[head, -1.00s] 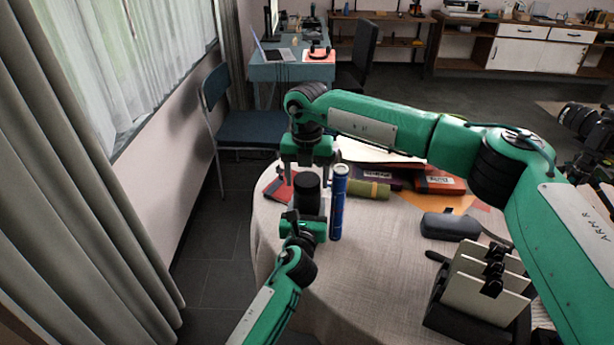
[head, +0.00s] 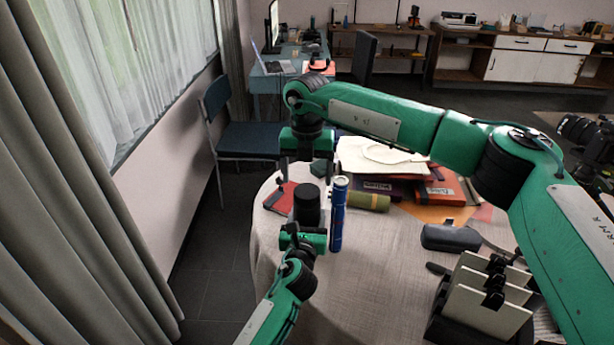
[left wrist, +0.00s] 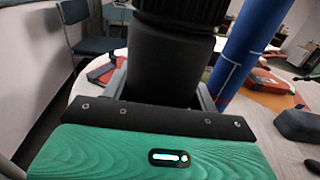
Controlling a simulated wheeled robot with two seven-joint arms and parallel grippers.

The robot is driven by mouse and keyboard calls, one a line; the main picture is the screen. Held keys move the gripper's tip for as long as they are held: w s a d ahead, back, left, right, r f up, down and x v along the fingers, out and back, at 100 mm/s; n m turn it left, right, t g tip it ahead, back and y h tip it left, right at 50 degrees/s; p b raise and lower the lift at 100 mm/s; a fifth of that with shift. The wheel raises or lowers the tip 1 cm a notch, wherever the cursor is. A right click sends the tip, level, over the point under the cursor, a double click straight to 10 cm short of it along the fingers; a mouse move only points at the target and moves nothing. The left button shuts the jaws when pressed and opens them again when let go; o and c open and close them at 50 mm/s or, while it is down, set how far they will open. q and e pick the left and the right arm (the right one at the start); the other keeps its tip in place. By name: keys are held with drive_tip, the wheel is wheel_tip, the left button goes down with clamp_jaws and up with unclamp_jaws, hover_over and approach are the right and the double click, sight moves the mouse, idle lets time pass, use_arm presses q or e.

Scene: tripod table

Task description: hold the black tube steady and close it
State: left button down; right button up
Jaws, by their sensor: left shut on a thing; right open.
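The black tube (head: 308,212) stands upright in my left gripper (head: 303,240), which is shut on it low down. In the left wrist view the tube (left wrist: 172,65) rises from the gripper, with a wider ridged black cap (left wrist: 182,10) on its top. I cannot tell how tightly the cap sits. My right gripper (head: 307,172) is open and empty, pointing down just above the cap, with its two fingers spread to either side. The tube's lower end is hidden by the left gripper.
A blue tube (head: 338,215) stands upright close to the right of the black tube. Behind are an olive roll (head: 368,201), a red book (head: 281,199) and papers (head: 380,157). A dark case (head: 450,238) and a file holder (head: 485,295) stand right. The front tablecloth is clear.

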sight(307, 191)
drive_tip(key=n, duration=0.2)
drive_tip(key=r+n, duration=0.1)
drive_tip(key=n, duration=0.4)
drive_tip(key=shift+r, duration=0.35)
drive_tip(key=n, duration=0.3)
drive_tip(key=shift+r, duration=0.35)
drive_tip(key=n, duration=0.2)
drive_tip(key=r+n, duration=0.1)
drive_tip(key=n, duration=0.1)
drive_tip(key=shift+n, duration=0.4)
drive_tip(key=shift+f, duration=4)
drive_tip(key=shift+c, duration=0.4)
